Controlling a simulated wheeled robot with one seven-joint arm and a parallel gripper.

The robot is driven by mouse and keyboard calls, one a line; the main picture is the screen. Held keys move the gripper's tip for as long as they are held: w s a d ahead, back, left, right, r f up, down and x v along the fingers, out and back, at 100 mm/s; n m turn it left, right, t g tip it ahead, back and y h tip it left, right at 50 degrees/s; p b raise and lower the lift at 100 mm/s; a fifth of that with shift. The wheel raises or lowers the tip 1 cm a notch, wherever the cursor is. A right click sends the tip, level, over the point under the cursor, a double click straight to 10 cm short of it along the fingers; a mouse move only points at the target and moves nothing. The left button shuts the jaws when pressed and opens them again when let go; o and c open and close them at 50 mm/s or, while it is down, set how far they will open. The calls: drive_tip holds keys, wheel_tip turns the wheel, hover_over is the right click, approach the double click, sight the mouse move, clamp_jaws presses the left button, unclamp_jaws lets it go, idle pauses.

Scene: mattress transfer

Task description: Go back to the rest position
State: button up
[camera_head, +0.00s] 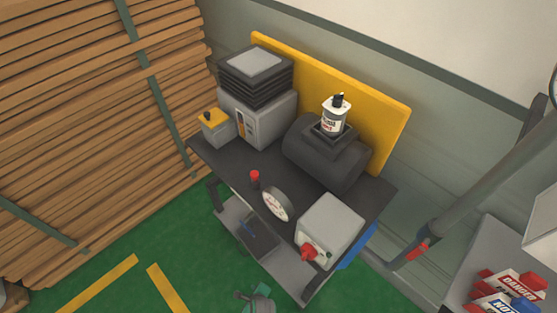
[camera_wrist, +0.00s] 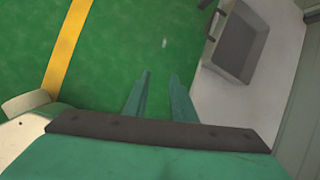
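My gripper (camera_wrist: 160,75) shows in the wrist view as two teal fingers with a gap between them. The gap is empty and green floor shows through it. The fingers point down toward the floor, beside a grey surface with a metal tray on it. In the head view a small teal and grey part of my arm shows at the bottom edge, in front of the cart; the fingertips cannot be made out there.
A dark-topped cart (camera_head: 228,161) with a yellow back panel (camera_head: 375,105) carries a white bottle (camera_head: 335,117), a dark cylinder, a gauge and grey boxes. A metal tray (camera_wrist: 237,42) lies right of the fingers. Stacked timber (camera_head: 80,110) fills the left.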

drive_tip(key=s+d+r+n+t+h, duration=0.1)
drive_tip(key=s+d+r+n+t, duration=0.2)
drive_tip(key=r, duration=1.2)
drive_tip(key=s+d+r+n+t+h, duration=0.1)
drive_tip(key=s+d+r+n+t, duration=0.3)
drive_tip(key=r+n, duration=0.9)
drive_tip(key=s+d+r+n+t+h, duration=0.1)
drive_tip(key=s+d+r+n+t, duration=0.2)
drive_tip(key=r, duration=1.6)
drive_tip(key=s+d+n, duration=0.1)
drive_tip(key=s+n, duration=0.3)
drive_tip(key=n, duration=0.1)
drive_tip(key=shift+s+r+t, duration=0.25)
drive_tip(key=shift+s+t, duration=0.05)
drive_tip(key=shift+t, duration=0.1)
drive_tip(key=shift+d, duration=0.1)
clamp_jaws()
